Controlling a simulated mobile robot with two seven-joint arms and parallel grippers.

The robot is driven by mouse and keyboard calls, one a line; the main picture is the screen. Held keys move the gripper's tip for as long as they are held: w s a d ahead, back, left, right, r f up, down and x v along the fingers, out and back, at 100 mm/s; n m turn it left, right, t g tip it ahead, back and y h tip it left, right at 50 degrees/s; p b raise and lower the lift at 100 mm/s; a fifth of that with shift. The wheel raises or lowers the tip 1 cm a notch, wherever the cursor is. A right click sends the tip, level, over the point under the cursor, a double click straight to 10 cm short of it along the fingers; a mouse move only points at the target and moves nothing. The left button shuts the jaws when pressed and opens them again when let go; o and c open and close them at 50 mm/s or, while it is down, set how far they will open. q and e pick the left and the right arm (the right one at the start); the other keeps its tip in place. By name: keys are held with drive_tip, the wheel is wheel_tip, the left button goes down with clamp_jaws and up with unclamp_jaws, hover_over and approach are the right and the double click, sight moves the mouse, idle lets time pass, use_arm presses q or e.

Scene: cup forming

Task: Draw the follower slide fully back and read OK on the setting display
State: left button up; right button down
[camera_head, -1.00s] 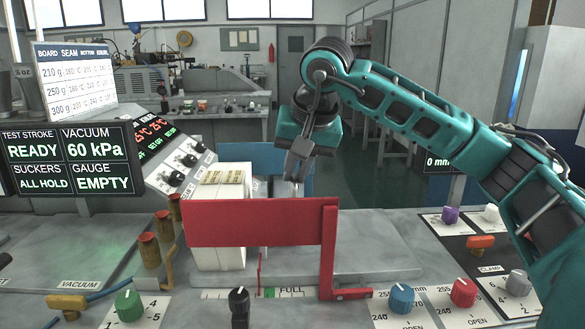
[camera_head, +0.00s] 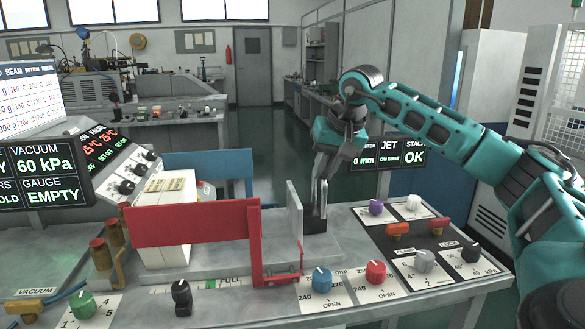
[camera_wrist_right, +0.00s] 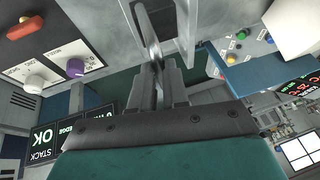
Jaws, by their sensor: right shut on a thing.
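The follower slide shows as an upright grey plate (camera_head: 296,212) with a dark block at its foot, right of the red frame's post. My right gripper (camera_head: 318,200) points down and is shut on the follower's upright part. The wrist view also shows the gripper (camera_wrist_right: 160,82) closed on a thin grey bar (camera_wrist_right: 147,35). The display (camera_head: 400,157) behind the gripper reads OK under STACK, and 0 mm at its left; the arm partly covers it. It also shows upside down in the wrist view (camera_wrist_right: 60,127). My left gripper is out of view.
A red frame (camera_head: 195,222) crosses in front of a white stack of blanks (camera_head: 165,240). Blue, red and other knobs (camera_head: 322,280) stand along the bench's front and right. A blue panel (camera_head: 208,172) stands behind. The grey bed between stack and follower looks clear.

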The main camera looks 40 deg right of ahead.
drive_tip(key=s+d, duration=0.1)
drive_tip(key=d, duration=0.1)
drive_tip(key=s+d, duration=0.1)
drive_tip(key=shift+s+d, duration=0.15)
drive_tip(key=shift+d, duration=0.25)
drive_tip(key=c, duration=1.2)
unclamp_jaws()
drive_tip(key=shift+s+d, duration=0.1)
drive_tip(key=shift+d, duration=0.05)
drive_tip(key=shift+o, duration=0.4)
drive_tip(key=p+v, duration=0.2)
drive_tip(key=v, duration=1.1)
